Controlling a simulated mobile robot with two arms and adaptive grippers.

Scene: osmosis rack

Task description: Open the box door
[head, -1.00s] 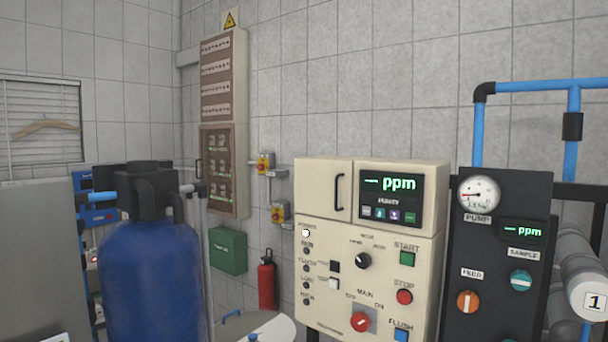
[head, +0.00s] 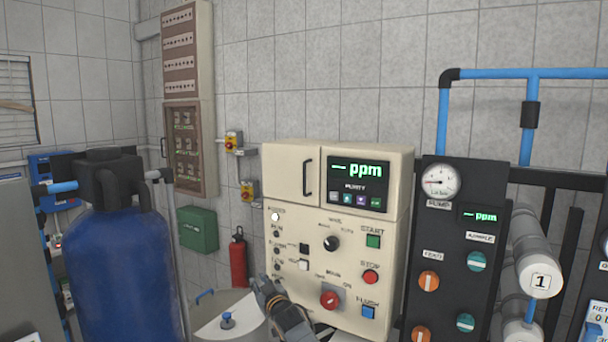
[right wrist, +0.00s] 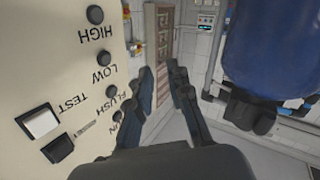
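The cream control box (head: 290,225) stands in the middle of the head view. Its small door (head: 284,173) is at the upper left of the front, beside the ppm display, and is shut. The door has a black vertical handle (head: 307,178). My right gripper (head: 265,285) is below the door, at the lower left part of the box front, apart from the handle. In the right wrist view my right gripper (right wrist: 162,70) is open and empty, beside the box's button panel (right wrist: 60,65). The handle does not show there. My left gripper is not in view.
A blue tank (head: 125,265) stands at the left. A black panel (head: 447,260) with a gauge and knobs stands right of the box. A red extinguisher (head: 238,262) and a green box (head: 198,229) are behind. Space in front of the door is clear.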

